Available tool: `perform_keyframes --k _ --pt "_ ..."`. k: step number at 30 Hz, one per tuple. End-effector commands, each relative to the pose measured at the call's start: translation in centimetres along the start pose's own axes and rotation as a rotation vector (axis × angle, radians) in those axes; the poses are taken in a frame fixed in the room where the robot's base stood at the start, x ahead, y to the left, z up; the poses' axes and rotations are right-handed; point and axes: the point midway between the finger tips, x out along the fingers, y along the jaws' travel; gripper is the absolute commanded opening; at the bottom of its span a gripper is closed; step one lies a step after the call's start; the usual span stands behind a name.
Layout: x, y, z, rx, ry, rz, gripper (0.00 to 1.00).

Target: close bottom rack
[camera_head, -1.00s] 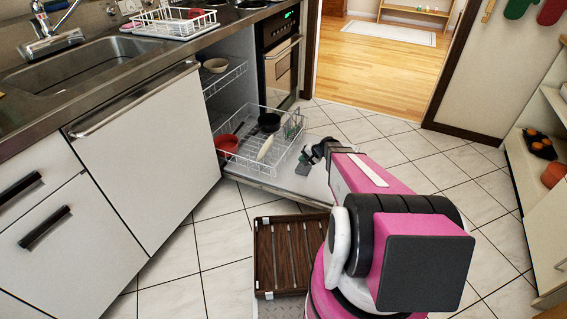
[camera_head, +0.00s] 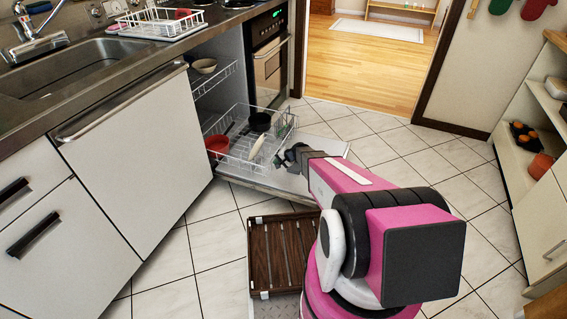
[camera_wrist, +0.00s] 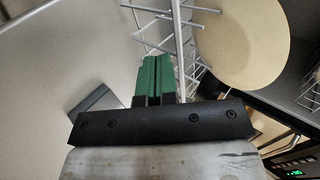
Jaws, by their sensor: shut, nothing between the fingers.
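The bottom rack (camera_head: 222,157) is a white wire basket, pulled out of the dishwasher over its lowered door (camera_head: 290,181). It holds a red bowl (camera_head: 217,145), a dark pan (camera_head: 260,121) and a pale long-handled item (camera_head: 256,147). My gripper (camera_head: 283,158) is at the right front side of the rack in the head view. In the wrist view its green fingers (camera_wrist: 157,75) are together and empty, close to white rack wires (camera_wrist: 183,35). A round beige dish (camera_wrist: 240,38) lies beyond them. Whether the fingers touch the wires, I cannot tell.
The upper rack (camera_head: 213,82) holds a bowl (camera_head: 204,65). An oven (camera_head: 268,58) stands right of the dishwasher. A dark slatted wooden piece (camera_head: 272,255) sits in front of the door. Tiled floor is clear to the right, up to shelves (camera_head: 515,165).

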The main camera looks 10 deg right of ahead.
Motion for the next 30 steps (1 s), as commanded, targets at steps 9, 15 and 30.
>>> perform_keyframes --k 9,15,30 --pt "0.9 -0.9 0.0 -0.001 0.000 0.000 0.00" --pt "0.9 -0.9 0.0 -0.001 0.000 0.000 0.00" --pt "3.9 -3.6 -0.1 -0.003 -0.001 0.000 0.00"
